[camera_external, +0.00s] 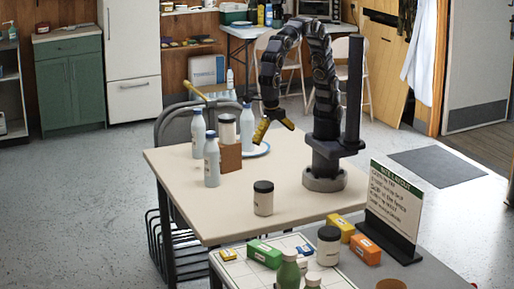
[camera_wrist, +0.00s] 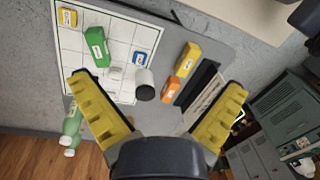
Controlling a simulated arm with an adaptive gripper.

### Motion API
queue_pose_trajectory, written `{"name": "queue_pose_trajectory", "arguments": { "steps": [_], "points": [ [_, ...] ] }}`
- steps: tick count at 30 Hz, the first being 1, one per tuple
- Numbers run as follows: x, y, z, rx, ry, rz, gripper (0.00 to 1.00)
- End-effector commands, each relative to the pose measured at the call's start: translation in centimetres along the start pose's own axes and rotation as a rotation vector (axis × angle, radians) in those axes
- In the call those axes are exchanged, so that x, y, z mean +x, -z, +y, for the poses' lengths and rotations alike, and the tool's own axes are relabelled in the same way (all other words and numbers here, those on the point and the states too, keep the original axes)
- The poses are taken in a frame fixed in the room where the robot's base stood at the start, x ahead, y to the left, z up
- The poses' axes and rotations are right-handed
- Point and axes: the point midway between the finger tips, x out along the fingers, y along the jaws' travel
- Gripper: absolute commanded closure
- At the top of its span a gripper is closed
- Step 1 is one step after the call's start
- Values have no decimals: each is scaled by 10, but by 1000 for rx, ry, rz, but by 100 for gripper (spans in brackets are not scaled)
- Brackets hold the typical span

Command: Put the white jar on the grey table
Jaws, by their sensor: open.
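A white jar with a black lid (camera_external: 263,203) stands upright on the beige table (camera_external: 285,225), near its front edge. A similar jar (camera_external: 328,252) stands on the grey table (camera_external: 440,278); it seems to be the jar in the wrist view (camera_wrist: 143,75). A third lidded white jar (camera_external: 228,134) stands behind or on a brown block (camera_external: 230,156); I cannot tell which. My gripper (camera_external: 273,130) is open and empty above the beige table, apart from the jars. Its yellow fingers (camera_wrist: 161,107) are spread in the wrist view.
Pale bottles (camera_external: 212,165) and a blue-rimmed plate (camera_external: 262,150) stand near the block. The grey table holds a white gridded board (camera_external: 240,270), green (camera_external: 264,253), yellow and orange boxes, green bottles (camera_external: 288,274) and a sign (camera_external: 394,210). The beige table's middle is clear.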

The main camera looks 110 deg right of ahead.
Motion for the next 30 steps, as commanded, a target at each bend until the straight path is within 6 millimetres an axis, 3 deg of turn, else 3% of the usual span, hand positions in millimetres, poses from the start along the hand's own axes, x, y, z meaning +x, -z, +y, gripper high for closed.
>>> {"name": "queue_pose_trajectory", "arguments": {
  "steps": [1, 6, 10, 15, 21, 30],
  "points": [
    [-11, -30, -17, 170, -2, 3, 0],
    [-23, -102, -85, 728, 15, 4, 0],
    [-20, -137, -145, 1141, 30, 2, 0],
    [-10, -158, -209, 1575, 32, -7, 0],
    [2, -162, -243, 1815, 45, -15, 0],
    [3, -161, -244, 1836, 48, -12, 0]
  ]
}}
